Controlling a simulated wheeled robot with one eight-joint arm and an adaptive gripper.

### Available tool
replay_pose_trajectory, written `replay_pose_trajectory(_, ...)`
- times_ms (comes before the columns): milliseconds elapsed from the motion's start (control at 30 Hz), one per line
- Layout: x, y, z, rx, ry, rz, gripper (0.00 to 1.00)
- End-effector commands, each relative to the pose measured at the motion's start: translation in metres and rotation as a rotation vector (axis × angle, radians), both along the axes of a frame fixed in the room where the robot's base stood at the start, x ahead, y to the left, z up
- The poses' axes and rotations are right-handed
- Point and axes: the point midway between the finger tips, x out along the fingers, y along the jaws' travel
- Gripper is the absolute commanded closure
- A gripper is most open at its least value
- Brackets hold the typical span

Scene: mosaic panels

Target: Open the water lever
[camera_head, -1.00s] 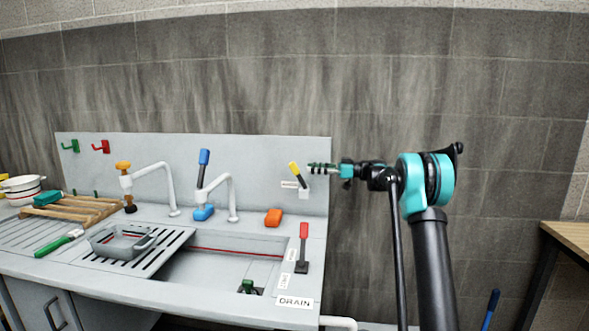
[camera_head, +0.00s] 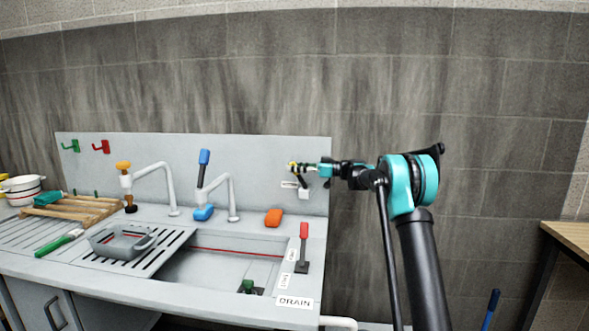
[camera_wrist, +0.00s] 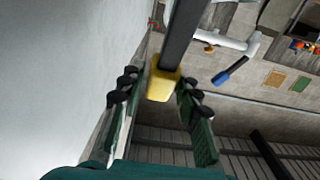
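A wall lever with a yellow tip (camera_wrist: 164,85) and dark shaft (camera_wrist: 182,35) lies between the fingers of my gripper (camera_wrist: 160,88) in the wrist view. My gripper is open, one finger on each side of the tip; whether either touches it I cannot tell. In the head view my gripper (camera_head: 303,168) is level with this lever, at the right end of the sink's back panel. It largely hides the lever; its small label (camera_head: 289,184) is unreadable. A tap with an upright blue lever (camera_head: 204,157) stands further left.
A red lever (camera_head: 304,230) stands by the DRAIN label (camera_head: 295,302) at the basin's right. An orange block (camera_head: 273,217) lies on the ledge below. Another tap has an orange knob (camera_head: 123,166). A wooden table (camera_head: 570,234) stands at the far right.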

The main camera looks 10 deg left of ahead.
Motion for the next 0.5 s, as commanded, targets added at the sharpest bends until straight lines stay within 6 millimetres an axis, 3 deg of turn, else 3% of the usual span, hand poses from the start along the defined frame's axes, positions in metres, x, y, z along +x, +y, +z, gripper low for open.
replay_pose_trajectory(33, 0.0000, -0.0001, 0.0000, 0.000, 0.000, 0.000, 0.78)
replay_pose_trajectory(200, 0.0000, -0.0002, 0.0000, 0.000, 0.000, 0.000, 0.99)
replay_pose_trajectory(500, 0.0000, -0.0004, 0.0000, 0.000, 0.000, 0.000, 1.00)
